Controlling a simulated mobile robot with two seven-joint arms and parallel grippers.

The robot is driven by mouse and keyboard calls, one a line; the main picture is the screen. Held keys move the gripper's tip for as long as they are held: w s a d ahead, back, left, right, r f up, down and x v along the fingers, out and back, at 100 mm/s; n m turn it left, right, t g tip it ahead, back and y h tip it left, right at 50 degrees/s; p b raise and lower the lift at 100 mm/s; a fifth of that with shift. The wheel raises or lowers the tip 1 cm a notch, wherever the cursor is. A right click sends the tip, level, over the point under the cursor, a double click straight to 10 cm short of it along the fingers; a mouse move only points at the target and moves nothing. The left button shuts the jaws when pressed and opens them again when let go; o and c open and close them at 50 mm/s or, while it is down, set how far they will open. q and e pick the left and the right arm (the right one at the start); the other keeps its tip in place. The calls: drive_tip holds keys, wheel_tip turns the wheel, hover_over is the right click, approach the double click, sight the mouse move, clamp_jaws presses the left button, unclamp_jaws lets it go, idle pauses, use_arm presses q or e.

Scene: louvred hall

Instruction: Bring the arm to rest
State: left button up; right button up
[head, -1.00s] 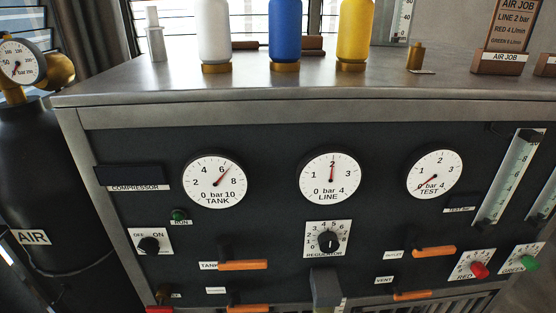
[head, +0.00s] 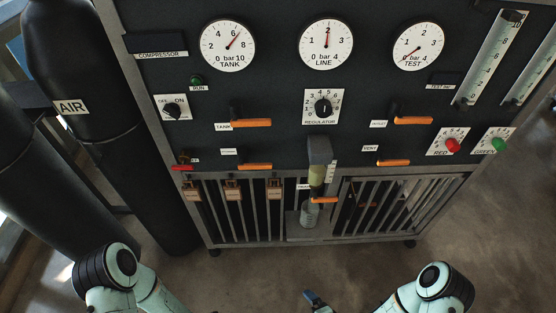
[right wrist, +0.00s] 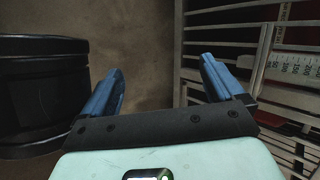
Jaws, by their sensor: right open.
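My right arm comes in at the bottom right of the head view. A blue fingertip of my right gripper (head: 315,300) shows at the bottom edge there. In the right wrist view my right gripper (right wrist: 165,80) is open, with two blue fingers apart and nothing between them. My left arm shows at the bottom left of the head view, but its gripper is out of the frame. Both arms are low, in front of the panel (head: 280,110) and apart from it.
The panel carries gauges, orange-handled valves and a regulator knob (head: 323,107). A black AIR cylinder (head: 115,130) stands at the left. The floor (head: 350,270) before the panel is clear.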

drive_tip(key=s+d+n+g+h, duration=0.2)
drive_tip(key=s+d+n+g, duration=0.3)
drive_tip(key=n, duration=0.5)
use_arm(q)
drive_tip(key=s+d+r+g+p, duration=0.1)
drive_tip(key=s+r+p, duration=0.3)
drive_tip(key=r+p, duration=0.5)
drive_tip(key=s+d+r+g+h+p, duration=0.1)
drive_tip(key=s+d+r+g+p, duration=0.1)
drive_tip(key=r+p, duration=0.8)
drive_tip(key=shift+s+d+r+m+g, duration=0.15)
drive_tip(key=shift+s+d+m+g, duration=0.25)
drive_tip(key=shift+s, duration=0.6)
use_arm(e)
drive_tip(key=s+a+r+g, duration=0.2)
drive_tip(key=s+r, duration=0.2)
drive_tip(key=r, duration=0.5)
drive_tip(key=s+a+r+g+y, duration=0.1)
drive_tip(key=s+r, duration=0.3)
drive_tip(key=r, duration=0.6)
drive_tip(key=shift+s+a+r+g, duration=0.2)
drive_tip(key=shift+a+g, duration=0.15)
drive_tip(key=shift+g, duration=0.05)
use_arm(q)
drive_tip(key=shift+s+d, duration=0.1)
use_arm(e)
drive_tip(key=shift+s, duration=0.1)
